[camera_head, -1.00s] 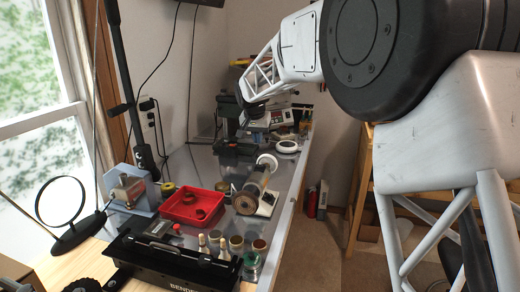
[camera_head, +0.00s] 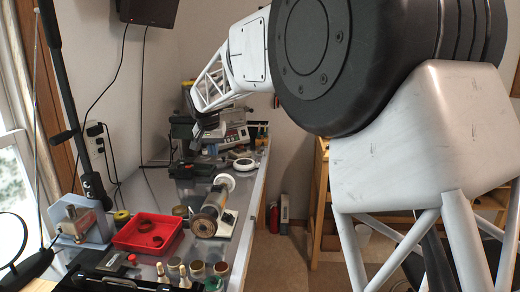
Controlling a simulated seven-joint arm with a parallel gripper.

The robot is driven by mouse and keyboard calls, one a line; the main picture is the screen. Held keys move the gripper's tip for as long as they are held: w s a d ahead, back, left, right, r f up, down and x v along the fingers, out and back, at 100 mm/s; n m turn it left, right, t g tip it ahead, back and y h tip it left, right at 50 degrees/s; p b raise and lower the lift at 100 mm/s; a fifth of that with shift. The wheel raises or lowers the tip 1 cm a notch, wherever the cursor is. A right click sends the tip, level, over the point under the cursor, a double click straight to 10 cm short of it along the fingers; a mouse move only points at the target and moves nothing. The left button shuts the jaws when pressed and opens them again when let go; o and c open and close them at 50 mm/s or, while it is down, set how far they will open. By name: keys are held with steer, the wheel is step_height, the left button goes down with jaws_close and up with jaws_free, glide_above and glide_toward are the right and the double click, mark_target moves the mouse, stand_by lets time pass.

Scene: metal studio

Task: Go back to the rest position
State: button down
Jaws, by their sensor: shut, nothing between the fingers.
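My white lattice arm (camera_head: 250,48) reaches from the right side of the view over the far part of the bench. My gripper (camera_head: 200,137) is at its far end, small and partly lost against the dark tools behind it. It is shut and empty, apart from the things on the near bench.
A long grey bench (camera_head: 155,182) runs along the wall, holding a red tray (camera_head: 128,238), a cylindrical machine (camera_head: 208,215), a white ring (camera_head: 244,164) and several jars and bottles near the front.

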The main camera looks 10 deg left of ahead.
steer(key=s+d+r, duration=0.1)
steer(key=s+d, duration=0.9)
steer(key=d, duration=0.4)
steer(key=s+d+r, duration=0.2)
steer(key=s+d, duration=0.9)
steer(key=d, duration=0.4)
steer(key=s+d+f, duration=0.4)
steer(key=s, duration=0.5)
steer(key=s+d+f, duration=0.4)
steer(key=s+d, duration=0.1)
steer(key=s, duration=0.5)
steer(key=s+d+f, duration=0.4)
steer(key=s+d, duration=0.1)
steer(key=s, duration=0.5)
steer(key=shift+d+g, duration=0.25)
steer(key=shift+g, duration=0.15)
